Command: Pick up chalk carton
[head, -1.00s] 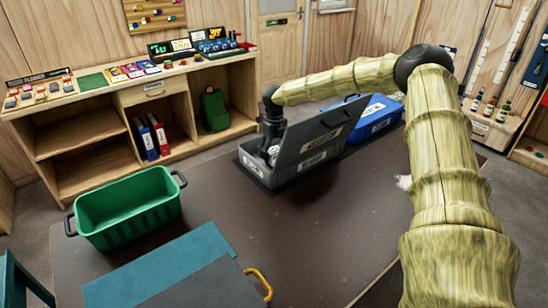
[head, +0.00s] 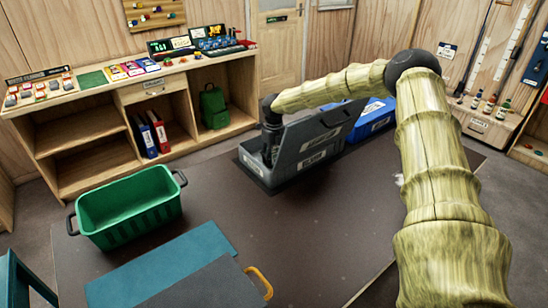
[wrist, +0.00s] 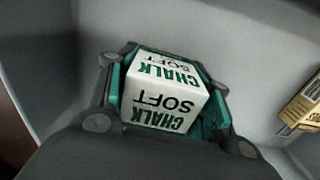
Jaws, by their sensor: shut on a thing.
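The chalk carton, a white box with green "CHALK" and black "SOFT" lettering (wrist: 165,92), fills the middle of the wrist view. My gripper (wrist: 168,100) is shut on it, with a teal-padded finger on either side. Carton and gripper are inside the open grey case (wrist: 235,45). The carton cannot be made out there.
A tan carton (wrist: 302,105) lies to the right inside the case. A blue box (head: 375,120) stands behind the case. A green crate (head: 128,208) stands at the left, near teal and dark panels. The mat (head: 300,240) in front is mostly clear.

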